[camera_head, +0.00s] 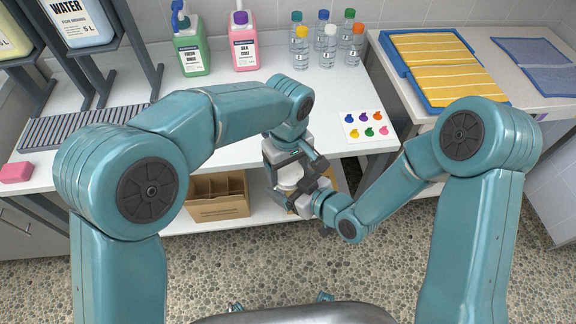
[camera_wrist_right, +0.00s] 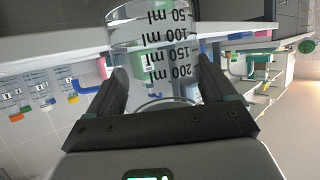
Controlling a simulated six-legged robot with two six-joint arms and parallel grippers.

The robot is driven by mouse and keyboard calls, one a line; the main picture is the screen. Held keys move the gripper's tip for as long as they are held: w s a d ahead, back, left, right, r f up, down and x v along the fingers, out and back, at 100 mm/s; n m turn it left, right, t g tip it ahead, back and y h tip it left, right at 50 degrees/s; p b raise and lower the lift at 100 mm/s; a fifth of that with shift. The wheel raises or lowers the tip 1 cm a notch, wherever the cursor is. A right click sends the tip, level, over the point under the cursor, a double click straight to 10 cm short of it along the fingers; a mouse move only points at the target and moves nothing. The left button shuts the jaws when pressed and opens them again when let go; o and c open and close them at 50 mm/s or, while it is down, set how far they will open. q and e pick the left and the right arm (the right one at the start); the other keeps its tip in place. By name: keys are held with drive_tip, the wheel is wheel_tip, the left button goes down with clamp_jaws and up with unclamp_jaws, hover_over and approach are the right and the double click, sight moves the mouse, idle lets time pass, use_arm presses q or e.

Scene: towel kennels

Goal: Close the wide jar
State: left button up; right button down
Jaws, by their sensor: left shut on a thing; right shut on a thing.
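The wide jar (camera_wrist_right: 150,45) is clear, with black ml marks that read upside down in the right wrist view. My right gripper (camera_wrist_right: 165,85) is shut on it, one dark finger on each side. In the head view my right gripper (camera_head: 316,196) is close against my left gripper (camera_head: 292,172), in front of the bench edge. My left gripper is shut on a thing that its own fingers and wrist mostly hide. Something pale shows between the two grippers, but I cannot tell whether it is the jar or a lid.
The white bench (camera_head: 250,110) holds a green bottle (camera_head: 190,50), a pink bottle (camera_head: 243,45), several small capped bottles (camera_head: 328,45) and a colour-dot card (camera_head: 370,127). A cardboard box (camera_head: 217,198) stands on the lower shelf. Yellow towels (camera_head: 430,65) lie in a blue tray at right.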

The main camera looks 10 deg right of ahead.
use_arm(q)
drive_tip(key=m, duration=0.3)
drive_tip(key=o, duration=1.2)
drive_tip(key=shift+c, duration=0.2)
drive_tip(key=shift+r, duration=2.25)
